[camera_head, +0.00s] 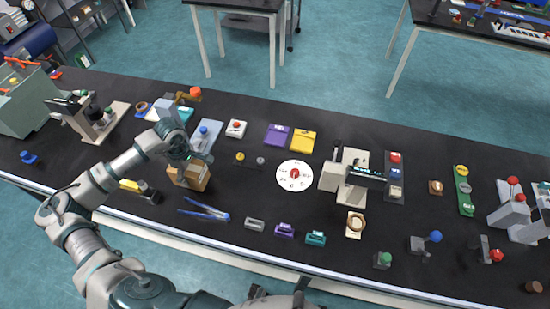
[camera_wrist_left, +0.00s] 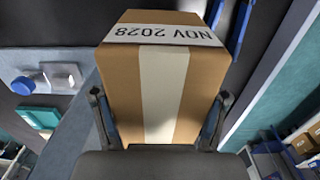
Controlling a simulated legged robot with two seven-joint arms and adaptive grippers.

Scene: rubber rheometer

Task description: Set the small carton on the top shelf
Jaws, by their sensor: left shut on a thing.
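The small brown carton (camera_head: 188,177) is at the left of the black bench in the head view. My left gripper (camera_head: 191,162) comes down on it from above and is shut on it. In the left wrist view the carton (camera_wrist_left: 165,95) fills the middle, with a white stripe and a "NOV 2028" label, one finger on each side. I cannot tell whether its bottom touches the bench. My right gripper is not in view. I cannot make out which surface is the top shelf in the head view.
A round white dial (camera_head: 295,175) and a press-like device (camera_head: 350,178) stand further right. Shelving with boxes (camera_wrist_left: 302,143) shows at the wrist view's lower right.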

